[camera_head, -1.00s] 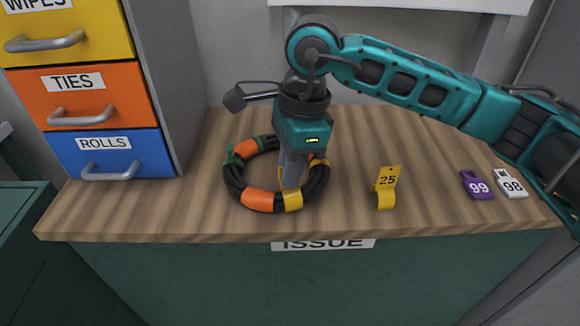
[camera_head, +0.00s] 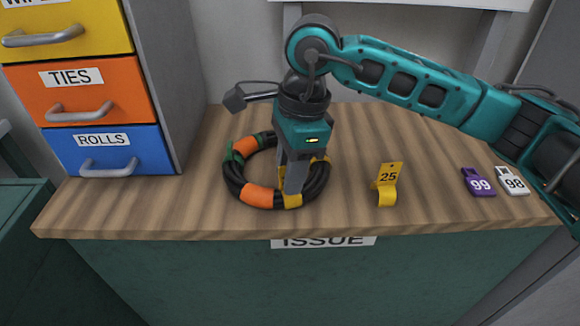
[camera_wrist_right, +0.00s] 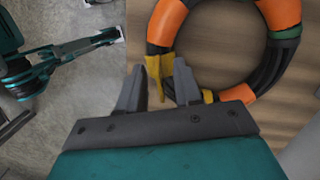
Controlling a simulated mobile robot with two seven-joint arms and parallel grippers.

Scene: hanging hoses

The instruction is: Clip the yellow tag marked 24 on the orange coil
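The coil (camera_head: 262,196) is a black ring of hose with orange bands and one green band, lying flat on the counter. It also shows in the wrist view (camera_wrist_right: 268,78). My right gripper (camera_head: 290,190) points down at the coil's front right part. In the wrist view its two fingers (camera_wrist_right: 158,80) stand apart, with a yellow tag (camera_wrist_right: 154,70) between them at the coil's edge. The yellow also shows at the coil in the head view (camera_head: 292,201); no number is readable on it. A teal arm of mine shows at the wrist view's left; its gripper is unclear.
A yellow tag marked 25 (camera_head: 387,186) stands on the counter (camera_head: 140,208), right of the coil. A purple tag 99 (camera_head: 478,183) and a white tag 98 (camera_head: 512,181) lie further right. A drawer cabinet (camera_head: 100,95) stands at the left. The counter's front left is clear.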

